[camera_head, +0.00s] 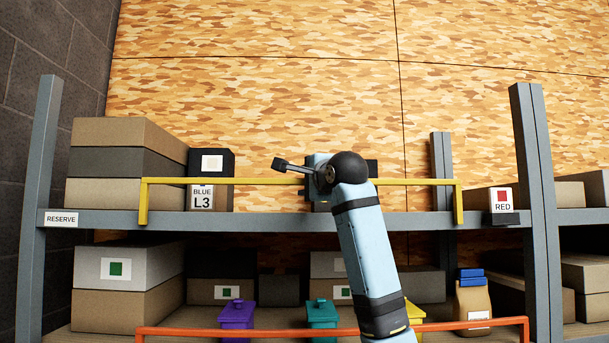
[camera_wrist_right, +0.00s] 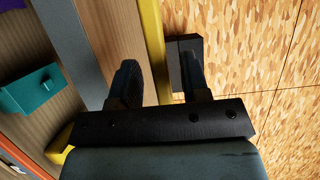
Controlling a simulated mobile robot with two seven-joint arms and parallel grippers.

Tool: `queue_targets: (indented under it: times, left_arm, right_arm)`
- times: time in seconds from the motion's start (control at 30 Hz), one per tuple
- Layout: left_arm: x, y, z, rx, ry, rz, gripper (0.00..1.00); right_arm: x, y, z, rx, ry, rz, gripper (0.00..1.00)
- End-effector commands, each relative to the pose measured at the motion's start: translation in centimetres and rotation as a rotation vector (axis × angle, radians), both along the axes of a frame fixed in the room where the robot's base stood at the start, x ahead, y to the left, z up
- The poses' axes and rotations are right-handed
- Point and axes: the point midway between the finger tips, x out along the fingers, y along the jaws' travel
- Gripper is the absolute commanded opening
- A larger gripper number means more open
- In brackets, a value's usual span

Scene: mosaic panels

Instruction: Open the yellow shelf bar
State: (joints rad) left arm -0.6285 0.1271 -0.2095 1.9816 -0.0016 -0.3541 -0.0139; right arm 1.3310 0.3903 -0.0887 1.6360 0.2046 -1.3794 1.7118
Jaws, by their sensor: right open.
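The yellow shelf bar (camera_head: 235,181) runs level across the front of the upper shelf, with a short bent-down leg at each end. My right gripper (camera_head: 302,167) is at the middle of the bar, its arm rising from the bottom and covering part of the bar. In the right wrist view the yellow bar (camera_wrist_right: 153,42) passes between the two dark fingers of my open right gripper (camera_wrist_right: 160,68). The fingers stand apart on either side of the bar; I cannot tell whether either touches it. My left gripper is not in view.
The upper shelf edge (camera_head: 270,222) lies just below the bar. An orange bar (camera_head: 220,332) crosses the lower shelf, near purple and teal bins (camera_head: 322,314). Grey posts (camera_head: 535,200) flank the shelves.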

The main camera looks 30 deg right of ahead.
Motion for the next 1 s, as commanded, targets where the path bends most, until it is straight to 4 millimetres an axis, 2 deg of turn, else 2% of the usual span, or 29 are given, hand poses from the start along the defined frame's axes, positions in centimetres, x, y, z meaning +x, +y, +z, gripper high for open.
queue_targets:
  times: [0.2, 0.47, 0.67, 1.0]
  left_arm:
    - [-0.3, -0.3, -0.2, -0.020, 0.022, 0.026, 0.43]
    - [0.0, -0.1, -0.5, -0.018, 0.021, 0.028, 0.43]
    - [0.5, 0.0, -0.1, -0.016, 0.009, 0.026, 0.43]
    - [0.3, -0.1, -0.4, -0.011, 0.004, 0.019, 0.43]
  right_arm:
    - [1.5, -0.3, 0.0, 0.000, -0.001, -0.001, 0.43]
    - [1.6, -0.3, 0.0, 0.000, -0.001, -0.001, 0.43]
    - [1.6, -0.3, 0.0, 0.000, -0.001, -0.001, 0.00]
    - [1.0, -0.2, -0.3, -0.010, -0.018, 0.000, 0.00]
